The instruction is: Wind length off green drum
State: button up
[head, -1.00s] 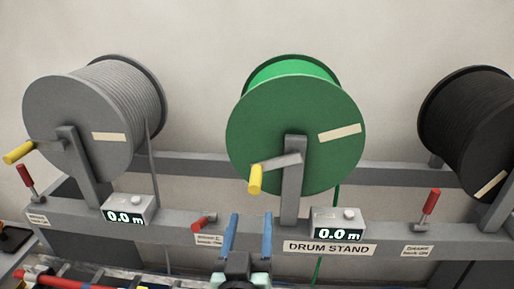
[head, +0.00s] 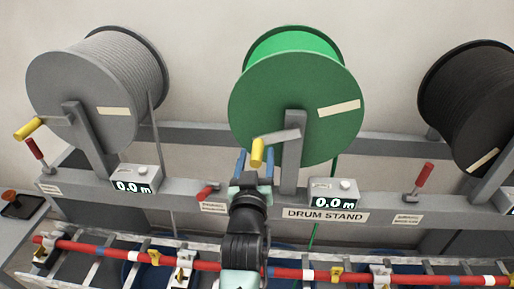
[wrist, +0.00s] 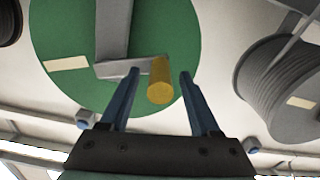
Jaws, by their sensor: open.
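The green drum (head: 290,105) hangs on the drum stand (head: 400,200), a cream label on its face. Its crank (head: 276,136) ends in a yellow handle (head: 257,152), pointing left and slightly down. My gripper (head: 254,165) is open and empty, its blue fingers just below the handle in the head view. In the wrist view the yellow handle (wrist: 160,82) shows between the two fingers, apart from both. The meter (head: 334,192) by the green drum reads 0.0 m. A red lever (head: 208,191) lies tilted low to the left of the green drum's post.
A grey drum (head: 85,100) with its own yellow crank handle stands at left, a black drum (head: 470,105) at right. Other red levers (head: 424,178) stand up on the stand. A red striped bar (head: 205,265) runs across the front.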

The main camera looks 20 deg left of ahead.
jog(key=shift+x, duration=0.9)
jog(key=shift+c, duration=0.2)
grip_shut()
dwell(0.8)
